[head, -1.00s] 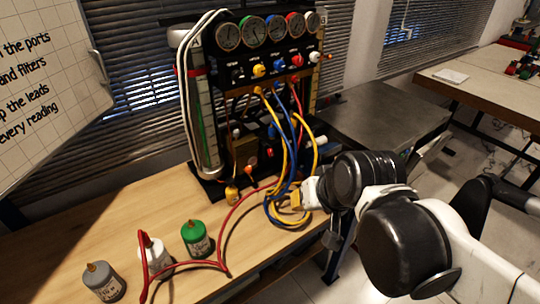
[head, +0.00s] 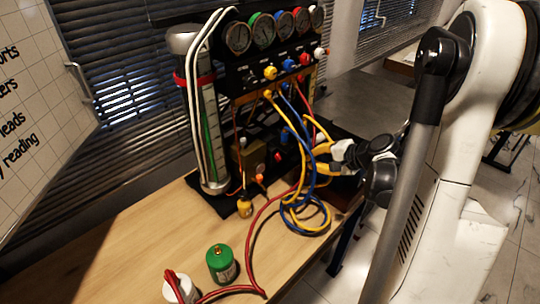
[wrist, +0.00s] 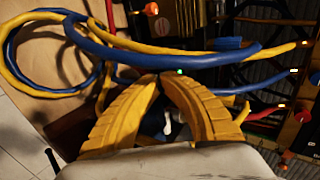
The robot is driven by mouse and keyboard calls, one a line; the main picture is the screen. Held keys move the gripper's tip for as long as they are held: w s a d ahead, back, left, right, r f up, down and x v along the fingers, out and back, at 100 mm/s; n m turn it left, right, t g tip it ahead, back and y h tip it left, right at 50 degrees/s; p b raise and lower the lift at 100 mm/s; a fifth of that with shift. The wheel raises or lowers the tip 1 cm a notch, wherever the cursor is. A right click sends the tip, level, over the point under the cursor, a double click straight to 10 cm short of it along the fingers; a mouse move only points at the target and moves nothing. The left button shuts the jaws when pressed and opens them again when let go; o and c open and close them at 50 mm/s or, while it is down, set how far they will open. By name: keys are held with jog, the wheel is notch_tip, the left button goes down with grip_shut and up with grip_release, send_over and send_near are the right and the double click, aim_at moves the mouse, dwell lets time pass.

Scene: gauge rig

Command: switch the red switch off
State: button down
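A small red lit part (head: 278,157), which looks like the red switch, sits low on the gauge rig (head: 260,75) in the head view. Its on or off position is too small to read. My gripper (head: 318,160) is to the right of it, beside the hanging cables, apart from the red part. In the wrist view the yellow fingers of my gripper (wrist: 165,80) curve together and their tips appear to meet, with nothing visible held. A red-orange round part (wrist: 151,9) shows at the top of that view; I cannot tell if it is the switch.
Blue and yellow cables (head: 305,215) hang in loops in front of the rig, and cross close before my fingertips in the wrist view. A red hose (head: 262,215) runs over the wooden bench (head: 140,235). A green canister (head: 221,263) and a white one (head: 178,288) stand in front.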

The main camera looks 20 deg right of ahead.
jog(key=shift+d+f, duration=0.1)
jog(key=shift+d, duration=0.1)
jog(key=b, duration=0.5)
send_near(276, 163)
jog(key=x, duration=0.5)
jog(key=shift+w+f, duration=0.15)
jog(key=shift+f, duration=0.05)
jog(key=shift+w+a+f+b, duration=0.1)
jog(key=shift+w+f+b, duration=0.2)
jog(key=shift+w+f, duration=0.05)
